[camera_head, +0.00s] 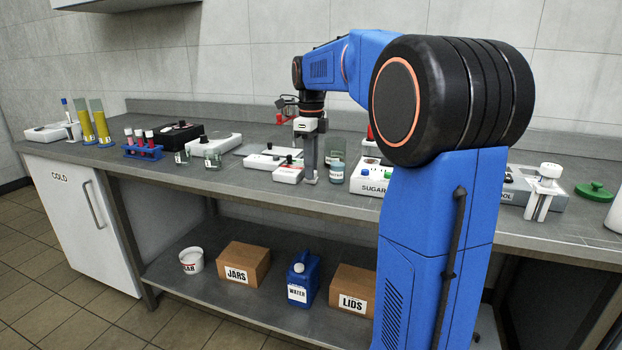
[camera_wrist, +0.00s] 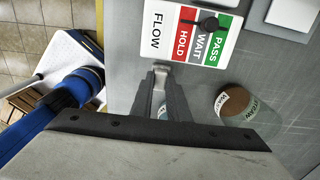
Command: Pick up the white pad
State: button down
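I cannot tell for sure which thing is the white pad. A flat white slab (camera_head: 262,162) lies on the grey bench in the head view, behind a white FLOW unit (camera_head: 288,175). A plain white slab (camera_wrist: 293,14) is cut off at the top right of the wrist view. My gripper (camera_head: 311,178) points down just right of the FLOW unit. Its fingertips (camera_wrist: 162,69) appear close together over the bench with nothing visibly held; the gap is unclear.
Glass jars (camera_head: 337,172) stand close right of my gripper; a brown-topped jar (camera_wrist: 235,101) shows in the wrist view. A SUGAR box (camera_head: 372,176) is further right. A blue tube rack (camera_head: 142,152) and a white unit (camera_head: 215,144) stand left. Bare bench lies in front.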

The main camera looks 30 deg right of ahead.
notch_tip(320, 180, up, 10)
dwell(0.8)
dwell(0.3)
